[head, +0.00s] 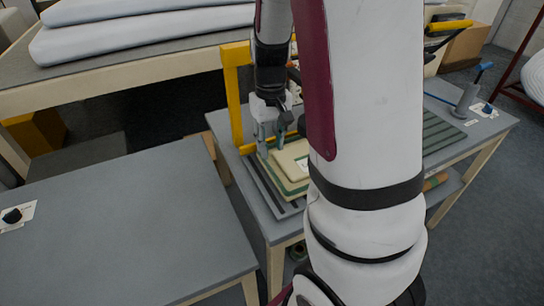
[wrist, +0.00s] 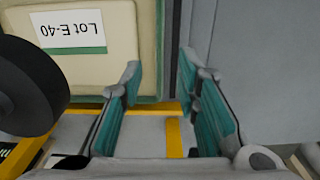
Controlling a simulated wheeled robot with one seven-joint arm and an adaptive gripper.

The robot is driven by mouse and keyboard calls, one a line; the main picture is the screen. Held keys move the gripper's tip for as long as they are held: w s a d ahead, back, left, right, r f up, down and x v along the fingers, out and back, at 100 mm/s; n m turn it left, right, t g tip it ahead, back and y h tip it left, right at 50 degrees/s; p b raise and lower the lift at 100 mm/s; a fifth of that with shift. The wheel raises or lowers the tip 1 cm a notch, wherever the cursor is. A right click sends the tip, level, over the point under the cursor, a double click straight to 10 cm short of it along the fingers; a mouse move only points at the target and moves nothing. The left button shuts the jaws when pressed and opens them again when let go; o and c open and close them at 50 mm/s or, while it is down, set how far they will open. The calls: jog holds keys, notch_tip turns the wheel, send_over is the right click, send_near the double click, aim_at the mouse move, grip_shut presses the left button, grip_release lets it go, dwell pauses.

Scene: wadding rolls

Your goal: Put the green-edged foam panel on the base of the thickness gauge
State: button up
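A cream foam panel (head: 294,158) with a green edge lies on the near-right table in the head view, and my arm hides its right part. In the wrist view the panel (wrist: 85,72) fills the upper left, with an upside-down "Lot E-40" label and green edging. My gripper (head: 271,147) points down at the panel's left side. In the wrist view my gripper (wrist: 160,85) has its teal fingers apart, with the panel's edge between the fingertips in the picture. Whether they touch the panel is unclear. I cannot clearly identify the thickness gauge's base.
A yellow frame (head: 235,95) rises behind the gripper. A grey slotted plate (head: 262,186) lies beside the panel. A blue-handled tool (head: 468,98) stands far right. The left table (head: 120,235) is mostly clear. Pale rolls (head: 140,30) lie behind. A dark round part (wrist: 28,85) is unidentified.

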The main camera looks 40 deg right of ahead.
jog(key=s+a+r+n+t, duration=0.15)
jog(key=s+a+r, duration=0.35)
jog(key=a+r, duration=0.6)
jog(key=s+a+r+n+t, duration=0.1)
jog(key=s+a+r, duration=0.3)
jog(key=s, duration=0.6)
jog(key=a+t, duration=0.1)
jog(key=a, duration=0.1)
jog(key=shift+s+a+r+n+t, duration=0.2)
jog(key=shift+s+a+n+t, duration=0.15)
jog(key=shift+r, duration=0.15)
